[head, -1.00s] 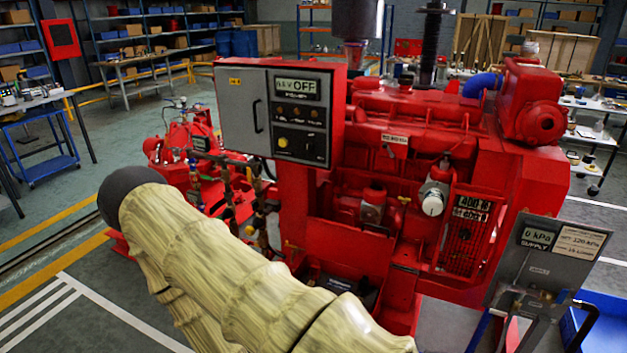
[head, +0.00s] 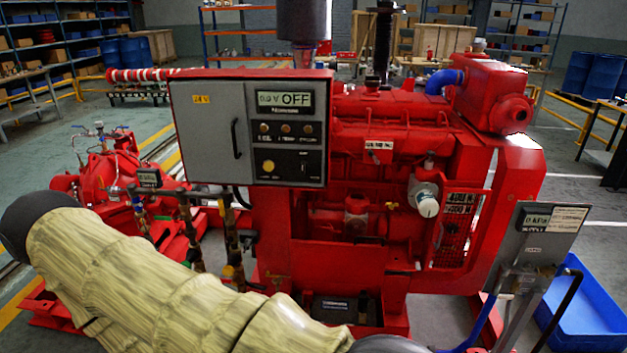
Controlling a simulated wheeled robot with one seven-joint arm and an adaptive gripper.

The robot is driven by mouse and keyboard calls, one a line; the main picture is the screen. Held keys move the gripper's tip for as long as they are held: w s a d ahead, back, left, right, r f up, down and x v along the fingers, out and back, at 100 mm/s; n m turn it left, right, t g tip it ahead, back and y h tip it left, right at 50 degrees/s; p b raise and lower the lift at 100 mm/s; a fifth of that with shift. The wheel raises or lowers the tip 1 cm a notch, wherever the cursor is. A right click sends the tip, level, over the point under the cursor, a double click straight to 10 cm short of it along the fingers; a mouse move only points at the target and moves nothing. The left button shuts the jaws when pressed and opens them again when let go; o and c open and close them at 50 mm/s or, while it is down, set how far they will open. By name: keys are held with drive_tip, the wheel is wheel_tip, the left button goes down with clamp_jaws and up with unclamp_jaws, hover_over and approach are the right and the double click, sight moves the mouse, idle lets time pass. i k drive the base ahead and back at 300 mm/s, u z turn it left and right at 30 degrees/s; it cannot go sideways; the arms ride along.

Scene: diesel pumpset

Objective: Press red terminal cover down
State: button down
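The red diesel pumpset engine (head: 385,125) stands in front of me in the head view. A dark box with a pale label (head: 333,304), which looks like a battery, sits low in its red base frame. I cannot make out a separate red terminal cover on it; the parts around it are small, dark and partly cut off by my arm. My arm, in a cream sleeve, crosses the lower left and bottom of the picture. My gripper does not show.
A grey control panel (head: 210,130) reading OFF is mounted on the engine's left. A supply gauge board (head: 535,235) stands at right, before a blue tray (head: 590,310). A red pump (head: 110,180) lies at left. Floor is open behind the engine at right.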

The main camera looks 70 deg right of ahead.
sight(308, 293)
drive_tip(key=z, duration=0.9)
drive_tip(key=i, duration=0.9)
drive_tip(key=z, duration=1)
